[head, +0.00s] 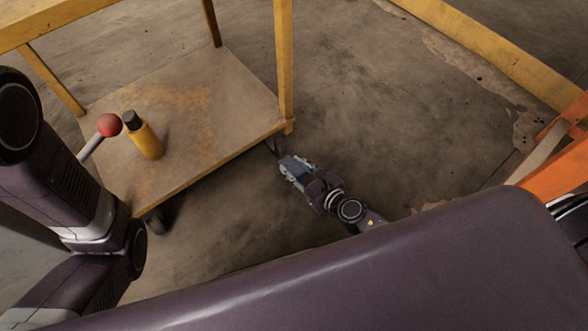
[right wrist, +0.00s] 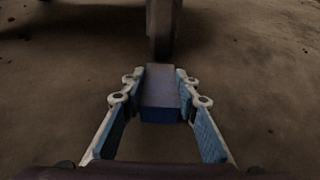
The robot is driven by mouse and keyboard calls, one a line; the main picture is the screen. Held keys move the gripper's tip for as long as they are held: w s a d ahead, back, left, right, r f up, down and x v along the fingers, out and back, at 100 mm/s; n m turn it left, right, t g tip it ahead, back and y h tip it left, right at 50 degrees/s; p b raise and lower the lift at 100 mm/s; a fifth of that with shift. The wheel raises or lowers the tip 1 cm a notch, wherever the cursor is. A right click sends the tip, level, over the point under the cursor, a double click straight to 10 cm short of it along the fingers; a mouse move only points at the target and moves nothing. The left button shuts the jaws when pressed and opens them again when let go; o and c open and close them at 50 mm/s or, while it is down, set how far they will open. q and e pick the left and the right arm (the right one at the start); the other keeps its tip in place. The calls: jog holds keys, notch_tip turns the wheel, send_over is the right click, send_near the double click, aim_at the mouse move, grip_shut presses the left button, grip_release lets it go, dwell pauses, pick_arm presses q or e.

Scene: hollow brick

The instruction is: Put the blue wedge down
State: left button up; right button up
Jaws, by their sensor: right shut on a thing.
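The blue wedge (right wrist: 160,92) is between the fingers of my right gripper (right wrist: 160,88) in the right wrist view. Its top looks grey-violet and its near end is dark blue. In the head view my right gripper (head: 294,168) is low, close to the floor, beside the near right corner of the yellow cart. It is shut on the wedge. A dark cart wheel (right wrist: 163,30) stands just beyond the wedge's far end. I cannot tell whether the wedge touches the wheel or the floor. My left gripper is not in view.
The cart's lower shelf (head: 215,115) holds a yellow bottle with a dark cap (head: 147,140) and a red ball (head: 109,125) on a grey rod. A yellow beam (head: 500,50) and an orange frame (head: 560,165) stand to the right. Open concrete floor (head: 390,110) lies between.

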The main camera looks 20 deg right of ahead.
jog(key=shift+r, duration=0.1)
jog(key=o, duration=1.1)
jog(key=shift+o, duration=0.2)
jog(key=v, duration=1.1)
jog(key=shift+s+d+r, duration=0.15)
jog(key=shift+s, duration=0.3)
jog(key=shift+s, duration=0.1)
